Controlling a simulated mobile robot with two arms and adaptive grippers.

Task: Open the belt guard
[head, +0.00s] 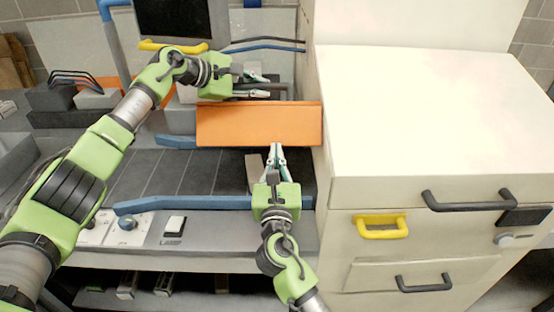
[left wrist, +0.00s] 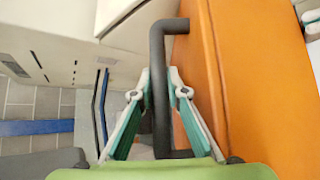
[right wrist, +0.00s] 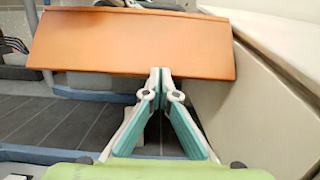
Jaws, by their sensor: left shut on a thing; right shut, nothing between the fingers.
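The orange belt guard (head: 258,125) is a flat panel beside the cream cabinet, tilted toward me. It fills the right of the left wrist view (left wrist: 258,95) and spans the top of the right wrist view (right wrist: 135,42). Its dark bar handle (left wrist: 158,50) passes between the fingers of my left gripper (head: 267,86), which is shut on it. My right gripper (head: 276,147) is shut and empty, its tips at the guard's lower front edge; I cannot tell whether they touch it.
The cream cabinet (head: 430,110) stands close on the right, with dark handles and a yellow handle (head: 381,227). A dark belt surface (head: 170,172) with blue rails (head: 180,203) lies below the guard. A control panel with a lamp switch (head: 174,226) is at the front.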

